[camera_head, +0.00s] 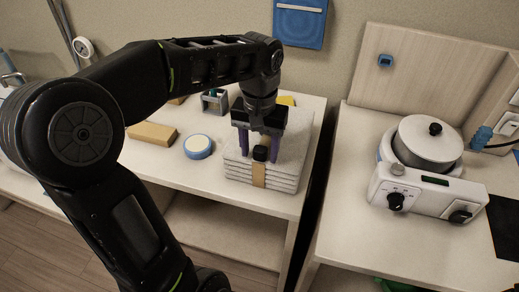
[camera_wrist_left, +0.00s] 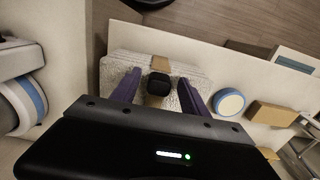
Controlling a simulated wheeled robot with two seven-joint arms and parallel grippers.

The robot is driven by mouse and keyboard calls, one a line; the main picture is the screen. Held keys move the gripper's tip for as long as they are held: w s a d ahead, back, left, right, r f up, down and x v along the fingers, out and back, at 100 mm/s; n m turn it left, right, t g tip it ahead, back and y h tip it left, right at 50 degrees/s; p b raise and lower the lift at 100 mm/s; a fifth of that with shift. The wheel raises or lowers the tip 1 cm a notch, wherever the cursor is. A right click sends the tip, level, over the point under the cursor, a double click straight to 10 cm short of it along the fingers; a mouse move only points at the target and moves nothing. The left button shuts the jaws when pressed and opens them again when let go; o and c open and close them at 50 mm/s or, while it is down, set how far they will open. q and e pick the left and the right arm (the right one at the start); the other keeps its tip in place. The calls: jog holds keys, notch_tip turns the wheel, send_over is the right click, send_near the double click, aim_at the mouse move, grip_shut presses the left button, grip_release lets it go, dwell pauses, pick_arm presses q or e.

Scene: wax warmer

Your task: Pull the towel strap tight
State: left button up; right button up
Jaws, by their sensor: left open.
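A stack of several light grey towels (camera_head: 236,171) lies on the left table. A tan strap (camera_head: 259,176) runs around the stack, with a black knob-like piece (camera_head: 260,153) on it at the front top edge. My left gripper (camera_head: 261,158) is over the stack, its purple fingers apart on either side of the black piece. In the left wrist view the fingers (camera_wrist_left: 160,95) stand apart, with the black piece (camera_wrist_left: 160,84) between them and the tan strap (camera_wrist_left: 160,64) beyond. I cannot tell whether a finger touches the towels. My right gripper is not in view.
Left of the towels lie a round blue-and-white tin (camera_head: 198,146) and a tan block (camera_head: 152,134). A grey holder (camera_head: 214,101) stands behind. On the right table (camera_head: 345,225) sits the wax warmer (camera_head: 427,170); a dark gap separates the tables.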

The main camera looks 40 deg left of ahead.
aim_at(260, 150)
pick_arm(q)
jog(key=shift+w+r, duration=0.1)
jog(key=shift+r, duration=0.35)
notch_tip(260, 150, up, 4)
jog(key=shift+r, duration=0.1)
notch_tip(260, 150, up, 2)
jog(key=shift+r+p, duration=0.2)
jog(key=shift+p, duration=0.6)
jog(key=shift+f, duration=0.1)
